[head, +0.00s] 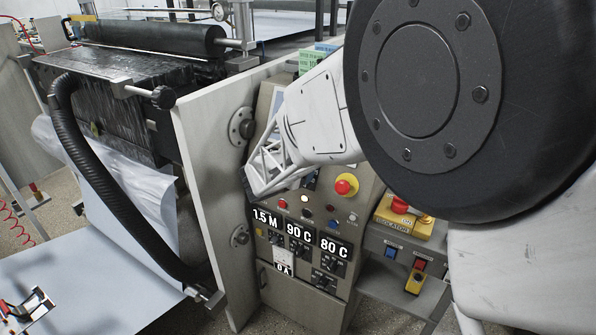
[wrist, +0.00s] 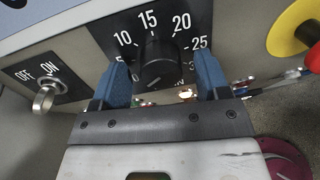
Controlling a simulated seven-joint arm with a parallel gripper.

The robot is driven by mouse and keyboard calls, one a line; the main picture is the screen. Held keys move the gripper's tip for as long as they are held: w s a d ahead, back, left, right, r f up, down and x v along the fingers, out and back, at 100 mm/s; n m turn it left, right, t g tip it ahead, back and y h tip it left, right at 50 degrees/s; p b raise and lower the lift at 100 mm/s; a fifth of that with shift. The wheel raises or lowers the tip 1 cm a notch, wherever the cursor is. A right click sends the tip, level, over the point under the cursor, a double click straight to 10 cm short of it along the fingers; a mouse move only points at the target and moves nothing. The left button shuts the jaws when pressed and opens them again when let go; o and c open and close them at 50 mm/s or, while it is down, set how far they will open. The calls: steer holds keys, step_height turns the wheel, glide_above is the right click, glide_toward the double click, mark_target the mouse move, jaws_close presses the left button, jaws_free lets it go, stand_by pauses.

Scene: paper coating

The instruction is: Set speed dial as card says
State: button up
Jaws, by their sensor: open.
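In the wrist view, the black speed dial knob (wrist: 157,62) stands on a black plate (wrist: 124,24) with white numbers. The numbers 10, 15, 20 and 25 read clearly; the lower ones are partly hidden. A short pale mark shows low on the knob, but I cannot tell its exact reading. My gripper (wrist: 161,66) is open, with one blue finger on each side of the knob. I cannot tell whether either finger touches it. In the head view my arm hides the dial and the fingers. No speed card can be read for certain.
In the head view, displays read 1.5 M (head: 266,219), 90 C (head: 299,236) and 80 C (head: 333,247). A black hose (head: 92,170) hangs at the left.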

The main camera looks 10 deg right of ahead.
steer(key=shift+w+d+f, duration=0.1)
steer(key=shift+w+d, duration=0.05)
steer(key=shift+d, duration=0.05)
steer(key=shift+c, duration=0.2)
steer(key=c, duration=0.9)
